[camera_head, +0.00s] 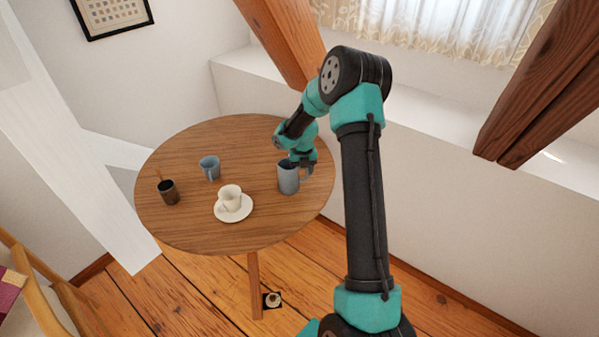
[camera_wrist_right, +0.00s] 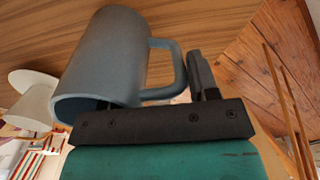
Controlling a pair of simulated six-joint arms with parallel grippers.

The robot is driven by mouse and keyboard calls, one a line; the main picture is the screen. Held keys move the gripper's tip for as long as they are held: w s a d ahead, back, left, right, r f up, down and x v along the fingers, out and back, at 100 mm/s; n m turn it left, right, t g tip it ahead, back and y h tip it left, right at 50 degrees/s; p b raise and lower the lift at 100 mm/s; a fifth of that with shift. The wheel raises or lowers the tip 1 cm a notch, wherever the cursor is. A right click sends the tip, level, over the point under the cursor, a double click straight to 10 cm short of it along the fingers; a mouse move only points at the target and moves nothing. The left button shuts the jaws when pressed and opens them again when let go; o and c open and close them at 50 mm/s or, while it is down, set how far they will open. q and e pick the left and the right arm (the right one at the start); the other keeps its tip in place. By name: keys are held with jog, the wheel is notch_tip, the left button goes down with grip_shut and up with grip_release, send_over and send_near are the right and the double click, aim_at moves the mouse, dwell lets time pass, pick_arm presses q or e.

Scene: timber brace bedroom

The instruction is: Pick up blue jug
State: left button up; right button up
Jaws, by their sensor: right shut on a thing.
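The blue jug (camera_head: 288,178) is a grey-blue vessel near the right side of the round wooden table (camera_head: 200,238). In the right wrist view the jug (camera_wrist_right: 108,60) fills the upper left, with its handle toward the fingers. My right gripper (camera_head: 304,164) is at the jug's handle side. In the wrist view the right gripper (camera_wrist_right: 198,78) is shut on the jug's handle, and one finger is largely hidden. I cannot tell whether the jug's base touches the table. My left gripper is not in view.
A white cup (camera_head: 230,197) stands on a saucer (camera_head: 243,213) left of the jug. A smaller blue mug (camera_head: 209,168) and a dark cup (camera_head: 168,193) with a stick in it stand farther left. A timber post (camera_head: 285,40) rises behind the table.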

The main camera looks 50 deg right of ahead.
jog(key=shift+r, duration=0.25)
jog(key=shift+r, duration=1.6)
jog(key=s+a+r, duration=0.1)
jog(key=s+a, duration=0.9)
jog(key=a, duration=0.2)
jog(key=shift+s+r, duration=0.15)
jog(key=shift+s, duration=0.1)
dwell(0.6)
